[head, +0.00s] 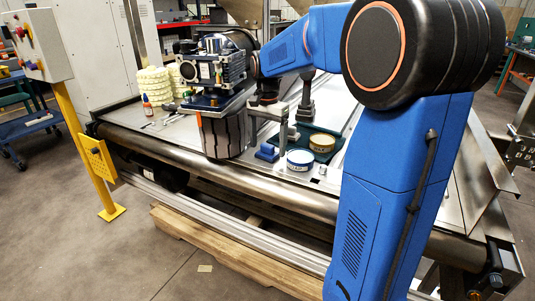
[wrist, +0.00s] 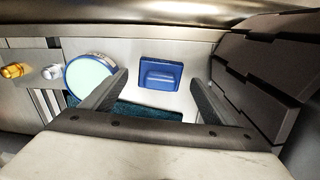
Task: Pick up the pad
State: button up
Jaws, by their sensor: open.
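The pad is most likely the small blue block with a raised grip on a flat base (wrist: 160,73). In the wrist view it lies on the light metal surface, between and beyond my fingertips. In the head view it shows as a blue piece (head: 267,153) near the conveyor's front edge. My gripper (wrist: 158,78) is open, with one finger to each side of the pad in the picture and nothing held. In the head view my gripper (head: 268,136) hangs just above the pad; I cannot tell the exact gap.
A round blue-and-white tin (head: 300,160) stands close beside the pad; it also shows in the wrist view (wrist: 90,76). A dark ribbed drum (head: 222,134) stands close on the other side. A small bottle (head: 147,105) stands far left.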

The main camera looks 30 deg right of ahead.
aim_at(267, 144)
jog(key=shift+f, duration=0.8)
jog(key=c, duration=1.1)
jog(key=shift+r, duration=0.15)
notch_tip(267, 144, up, 10)
jog(key=shift+f, duration=0.1)
